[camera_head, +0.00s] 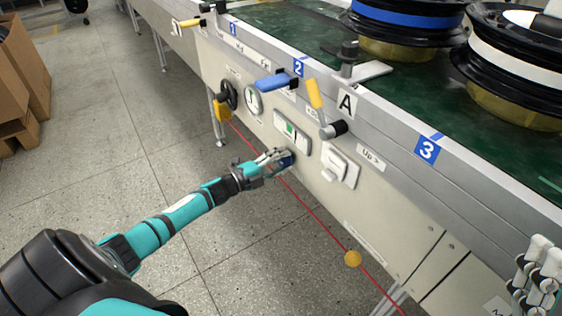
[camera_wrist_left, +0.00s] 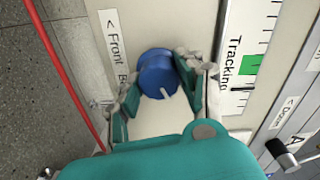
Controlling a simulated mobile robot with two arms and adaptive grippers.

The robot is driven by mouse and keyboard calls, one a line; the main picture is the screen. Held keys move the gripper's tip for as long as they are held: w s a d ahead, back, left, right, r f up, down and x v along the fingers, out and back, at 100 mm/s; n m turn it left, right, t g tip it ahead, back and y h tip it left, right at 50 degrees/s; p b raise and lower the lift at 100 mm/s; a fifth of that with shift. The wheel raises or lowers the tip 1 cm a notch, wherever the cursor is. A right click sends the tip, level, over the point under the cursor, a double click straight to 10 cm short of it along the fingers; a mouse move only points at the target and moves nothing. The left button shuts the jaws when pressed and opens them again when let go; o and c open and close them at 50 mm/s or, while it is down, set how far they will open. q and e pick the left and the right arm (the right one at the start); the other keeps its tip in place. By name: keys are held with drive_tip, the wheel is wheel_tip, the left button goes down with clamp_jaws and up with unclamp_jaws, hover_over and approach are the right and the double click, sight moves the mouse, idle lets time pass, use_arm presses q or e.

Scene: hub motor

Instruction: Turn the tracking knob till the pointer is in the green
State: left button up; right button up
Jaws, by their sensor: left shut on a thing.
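The blue tracking knob (camera_wrist_left: 157,74), with a pale line on its face, is on the conveyor's side panel. My left gripper (camera_wrist_left: 160,85) has its fingers on either side of the knob and is shut on it. In the head view the left gripper (camera_head: 272,160) partly covers the knob (camera_head: 287,159). The white tracking gauge (camera_head: 291,130) is just above. In the wrist view its green band (camera_wrist_left: 249,66) shows, and a dark line, seemingly the pointer (camera_wrist_left: 243,90), lies below the green, outside it. My right gripper (camera_head: 537,275) is at the lower right edge, away from the panel controls.
A blue lever (camera_head: 273,81), a yellow-handled crank (camera_head: 315,95) and a white switch (camera_head: 340,166) are near the gauge. A red cord (camera_head: 312,216) with a yellow ball (camera_head: 353,258) runs along the panel. Wheel hubs (camera_head: 515,60) stand on the green belt.

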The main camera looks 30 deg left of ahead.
idle(0.3)
use_arm(q)
drive_tip(key=o, duration=1.2)
drive_tip(key=shift+c, duration=0.2)
drive_tip(key=shift+s, duration=0.15)
drive_tip(key=v, duration=1.1)
drive_tip(key=shift+s+a, duration=0.15)
drive_tip(key=shift+s, duration=0.15)
drive_tip(key=shift+f, duration=0.15)
